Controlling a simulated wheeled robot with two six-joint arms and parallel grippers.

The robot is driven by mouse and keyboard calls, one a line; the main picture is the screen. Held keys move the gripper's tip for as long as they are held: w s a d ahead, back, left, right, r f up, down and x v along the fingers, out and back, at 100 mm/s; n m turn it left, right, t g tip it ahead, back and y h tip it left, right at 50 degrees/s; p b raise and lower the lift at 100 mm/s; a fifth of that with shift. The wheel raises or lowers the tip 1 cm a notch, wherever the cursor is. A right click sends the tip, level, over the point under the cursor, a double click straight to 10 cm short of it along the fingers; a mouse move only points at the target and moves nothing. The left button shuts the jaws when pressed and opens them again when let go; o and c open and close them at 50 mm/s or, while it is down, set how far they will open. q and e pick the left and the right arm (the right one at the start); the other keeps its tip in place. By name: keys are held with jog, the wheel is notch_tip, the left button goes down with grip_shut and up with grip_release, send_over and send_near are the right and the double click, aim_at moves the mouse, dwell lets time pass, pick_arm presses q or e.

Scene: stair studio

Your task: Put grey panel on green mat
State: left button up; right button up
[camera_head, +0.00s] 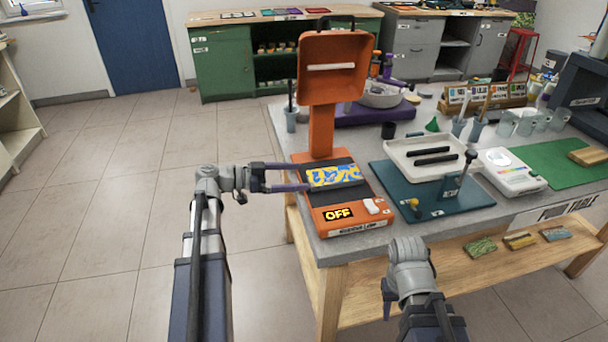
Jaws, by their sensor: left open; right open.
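The grey panel (343,189) lies on the base of the orange exposure lamp, with a blue and yellow patterned piece (333,177) on it. My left gripper (309,176) is open at the panel's left edge, fingers pointing right. I cannot tell whether the fingertips touch the panel. The green mat (545,157) lies at the right of the table, with a wooden block (588,156) on its right part. My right gripper (408,252) is low in front of the table, away from the panel. Its fingers are hidden behind its wrist.
The lamp's orange post (321,132) and raised head (333,68) stand just behind the panel. Between lamp and mat are a teal board (400,183) with an upright lever (461,175), a white tray (409,163) and a white device (513,176). Cups and racks fill the table's back.

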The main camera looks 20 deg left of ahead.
aim_at(332, 175)
pick_arm(q)
jog(key=r+p, duration=0.1)
jog(key=p, duration=0.1)
jog(key=w+d+y+p, duration=0.1)
jog(key=p, duration=0.1)
jog(key=d+r+g+y+p, duration=0.1)
jog(key=p, duration=0.2)
jog(key=shift+w+d+r, duration=0.25)
jog(key=shift+w+r, duration=0.05)
jog(key=shift+w, duration=0.1)
jog(key=shift+w+d+f+g, duration=0.15)
jog(key=shift+d+f+g, duration=0.15)
jog(key=shift+f, duration=0.15)
jog(key=shift+b+x, duration=0.45)
jog(key=shift+x, duration=0.6)
jog(key=b+x, duration=0.1)
jog(key=x, duration=0.1)
jog(key=b+x, duration=0.1)
jog(key=x, duration=0.1)
jog(key=shift+w+d+f, duration=0.1)
jog(key=shift+w+f, duration=0.15)
jog(key=shift+f, duration=0.2)
jog(key=shift+w+d, duration=0.15)
